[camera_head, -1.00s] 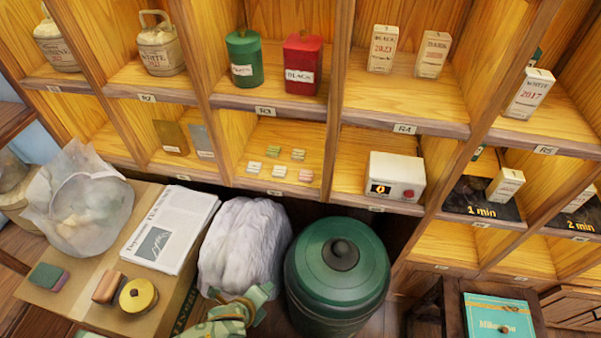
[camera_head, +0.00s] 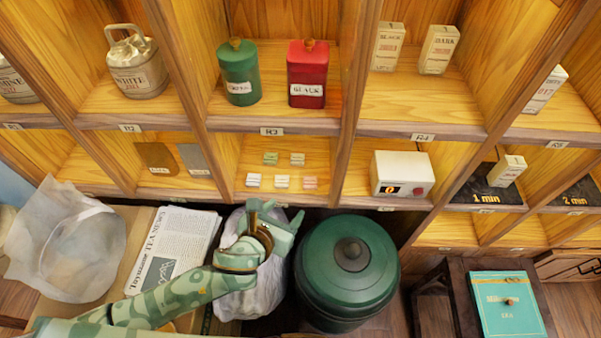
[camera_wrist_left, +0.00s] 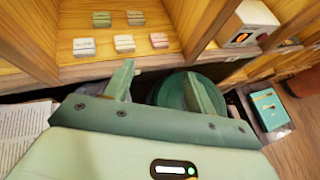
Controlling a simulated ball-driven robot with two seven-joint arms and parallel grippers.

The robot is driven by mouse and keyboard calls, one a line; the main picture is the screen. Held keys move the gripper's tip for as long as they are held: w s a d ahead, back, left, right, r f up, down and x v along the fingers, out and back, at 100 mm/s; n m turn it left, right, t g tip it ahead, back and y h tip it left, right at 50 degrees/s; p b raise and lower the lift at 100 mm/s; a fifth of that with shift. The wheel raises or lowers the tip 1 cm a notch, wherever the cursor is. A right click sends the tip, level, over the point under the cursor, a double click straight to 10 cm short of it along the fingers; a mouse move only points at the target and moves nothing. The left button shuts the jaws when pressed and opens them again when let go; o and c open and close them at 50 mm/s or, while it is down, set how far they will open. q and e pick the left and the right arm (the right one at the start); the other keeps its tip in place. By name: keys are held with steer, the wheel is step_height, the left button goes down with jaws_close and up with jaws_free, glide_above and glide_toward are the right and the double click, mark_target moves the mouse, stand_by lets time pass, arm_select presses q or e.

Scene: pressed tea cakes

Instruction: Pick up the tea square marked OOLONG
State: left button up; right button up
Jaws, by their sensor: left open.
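Several small wrapped tea squares lie in two rows in the cubby below the R3 label. The back row has a green square (camera_head: 270,158) and a beige square (camera_head: 297,159). The front row has a white square (camera_head: 253,180), a cream square (camera_head: 282,182) and a pink square (camera_head: 310,182). Their markings are too small to read, so I cannot tell which is OOLONG. They also show in the left wrist view, such as the green one (camera_wrist_left: 102,19). My left gripper (camera_head: 275,212) is open and empty, in front of and below that cubby, apart from the squares. My right gripper is out of view.
Wooden dividers bound the cubby. A white timer box (camera_head: 400,174) stands in the cubby to the right. Two flat plates, one brown (camera_head: 156,157), stand to the left. A large green lidded bin (camera_head: 348,270) and a pale bag (camera_head: 240,295) sit below the shelf.

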arm_select(q)
steer(key=b, duration=0.4)
glide_toward(310, 183)
steer(key=w+f, duration=0.1)
steer(key=w, duration=0.1)
steer(key=shift+w+d+f, duration=0.25)
steer(key=shift+w+d, duration=0.05)
steer(key=shift+d, duration=0.25)
steer(key=b+x, duration=0.3)
steer(key=x, duration=0.1)
steer(key=shift+w+d+f, duration=0.2)
steer(key=shift+f, duration=0.15)
steer(key=shift+w, duration=0.15)
steer(key=shift+r, duration=0.15)
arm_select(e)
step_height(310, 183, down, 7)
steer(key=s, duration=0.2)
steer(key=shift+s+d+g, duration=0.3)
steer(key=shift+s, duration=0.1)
arm_select(q)
steer(key=c, duration=0.9)
steer(key=shift+c, duration=0.2)
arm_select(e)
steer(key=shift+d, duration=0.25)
